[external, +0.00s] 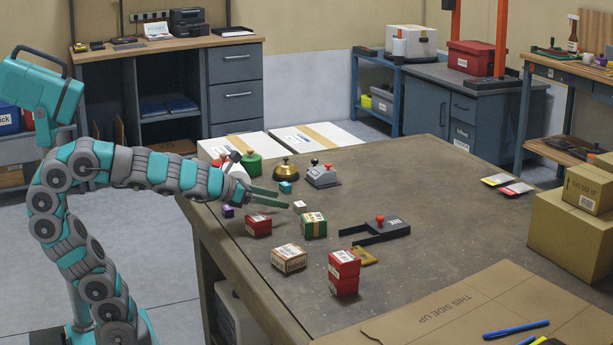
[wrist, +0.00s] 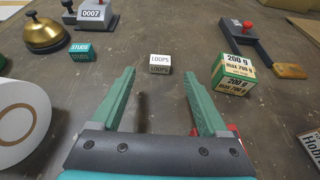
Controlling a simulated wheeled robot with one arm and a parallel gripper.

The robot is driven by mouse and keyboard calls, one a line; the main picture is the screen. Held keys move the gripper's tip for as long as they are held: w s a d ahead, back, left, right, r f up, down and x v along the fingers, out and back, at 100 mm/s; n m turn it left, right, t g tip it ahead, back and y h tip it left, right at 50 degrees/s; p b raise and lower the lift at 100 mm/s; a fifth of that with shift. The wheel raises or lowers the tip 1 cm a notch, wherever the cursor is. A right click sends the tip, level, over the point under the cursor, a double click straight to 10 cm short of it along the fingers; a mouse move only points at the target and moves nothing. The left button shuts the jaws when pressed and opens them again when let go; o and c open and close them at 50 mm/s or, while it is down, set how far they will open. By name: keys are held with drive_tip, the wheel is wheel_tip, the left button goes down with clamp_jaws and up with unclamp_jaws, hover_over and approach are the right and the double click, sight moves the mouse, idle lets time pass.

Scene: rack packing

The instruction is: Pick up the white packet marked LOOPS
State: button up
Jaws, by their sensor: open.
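The small white LOOPS packet (wrist: 160,62) sits on the table ahead of my gripper in the wrist view, between the lines of the two fingers and beyond their tips. Its label faces me. In the external view the white packet (external: 299,206) is just beyond my fingertips, near the green box. My gripper (wrist: 160,85) is open and empty, with its green fingers spread over the bare table. It also shows in the external view (external: 284,198), low over the left part of the table.
A green 200 g box (wrist: 234,75) stands right of the packet, and a teal STUDS packet (wrist: 81,52) stands left. A brass bell (wrist: 44,33) and white roll (wrist: 18,125) are farther left. Red boxes (external: 344,272) and a brown box (external: 289,258) stand nearer the front.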

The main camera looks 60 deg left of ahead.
sight(296, 204)
drive_tip(key=shift+b+x, duration=0.35)
drive_tip(key=shift+x, duration=0.4)
drive_tip(key=b+x, duration=0.1)
drive_tip(key=b, duration=0.1)
drive_tip(key=b+x, duration=0.2)
drive_tip(key=shift+w+f, duration=0.15)
drive_tip(key=shift+f, duration=0.3)
drive_tip(key=shift+w+d+b, duration=0.1)
drive_tip(key=shift+w+b, duration=0.25)
drive_tip(key=shift+w, duration=0.3)
drive_tip(key=shift+c, duration=0.4)
clamp_jaws()
